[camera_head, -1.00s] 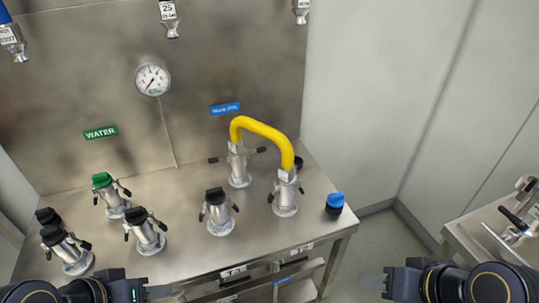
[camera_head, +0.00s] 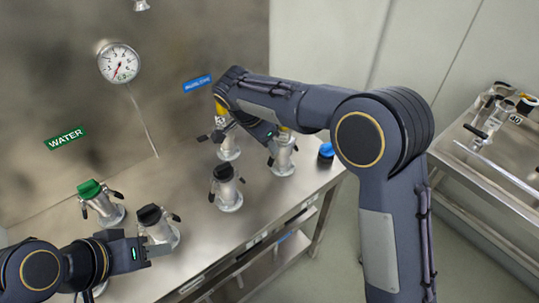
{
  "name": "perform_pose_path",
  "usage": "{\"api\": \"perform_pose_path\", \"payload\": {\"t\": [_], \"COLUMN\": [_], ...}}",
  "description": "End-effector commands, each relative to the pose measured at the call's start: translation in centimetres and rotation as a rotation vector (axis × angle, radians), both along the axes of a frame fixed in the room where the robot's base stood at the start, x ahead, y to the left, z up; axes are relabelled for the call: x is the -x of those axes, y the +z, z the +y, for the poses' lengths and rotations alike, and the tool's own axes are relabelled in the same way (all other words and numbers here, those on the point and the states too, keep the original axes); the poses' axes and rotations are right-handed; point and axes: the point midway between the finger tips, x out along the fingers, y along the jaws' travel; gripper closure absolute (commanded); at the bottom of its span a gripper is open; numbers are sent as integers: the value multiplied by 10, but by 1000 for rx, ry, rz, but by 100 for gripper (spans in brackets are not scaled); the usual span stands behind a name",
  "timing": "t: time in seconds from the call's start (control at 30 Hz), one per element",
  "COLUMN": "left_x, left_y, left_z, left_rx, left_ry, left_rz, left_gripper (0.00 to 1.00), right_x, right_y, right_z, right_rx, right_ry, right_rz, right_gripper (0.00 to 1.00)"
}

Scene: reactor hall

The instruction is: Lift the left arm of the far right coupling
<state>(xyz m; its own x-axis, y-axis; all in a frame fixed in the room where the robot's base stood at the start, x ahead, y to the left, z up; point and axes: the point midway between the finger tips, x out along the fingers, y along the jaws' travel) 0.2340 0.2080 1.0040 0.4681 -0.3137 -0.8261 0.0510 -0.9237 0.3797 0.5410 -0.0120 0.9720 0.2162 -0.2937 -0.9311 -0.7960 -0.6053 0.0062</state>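The far right coupling (camera_head: 284,160) is a silver upright fitting on the steel bench, with a bit of the yellow hose at its top. A dark lever arm (camera_head: 270,160) shows at its left side. My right arm reaches over from the right and covers most of the hose. My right gripper (camera_head: 272,141) is at the upper left of this coupling. Its fingers are small and partly hidden, so I cannot tell contact or opening. My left gripper (camera_head: 160,249) is at the lower left, in front of a black-capped coupling (camera_head: 159,231), far from the right coupling. Its finger gap does not show.
Another hose coupling (camera_head: 229,146) stands just left, behind my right gripper. A black-capped coupling (camera_head: 226,188) and a green-capped coupling (camera_head: 99,204) stand nearer and left. A second steel bench (camera_head: 476,169) is at right.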

Motion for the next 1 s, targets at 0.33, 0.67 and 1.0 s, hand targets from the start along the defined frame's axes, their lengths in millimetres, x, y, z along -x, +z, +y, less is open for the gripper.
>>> {"api": "perform_pose_path", "payload": {"t": [0.33, 0.67, 1.0], "left_x": [0, 0, 0], "left_y": [4, 9, 9], "left_z": [0, 0, 0], "left_rx": [0, 0, 0], "left_ry": [0, 0, 0], "left_rz": [0, 0, 0], "left_gripper": [60, 60, 60], "right_x": [-11, -20, -21], "right_y": [-37, -74, -78], "right_z": [-1, -14, -15], "right_rx": [18, 15, 14], "right_ry": [-25, -23, -21], "right_rz": [-13, -16, -17], "right_gripper": [60, 60, 63]}}
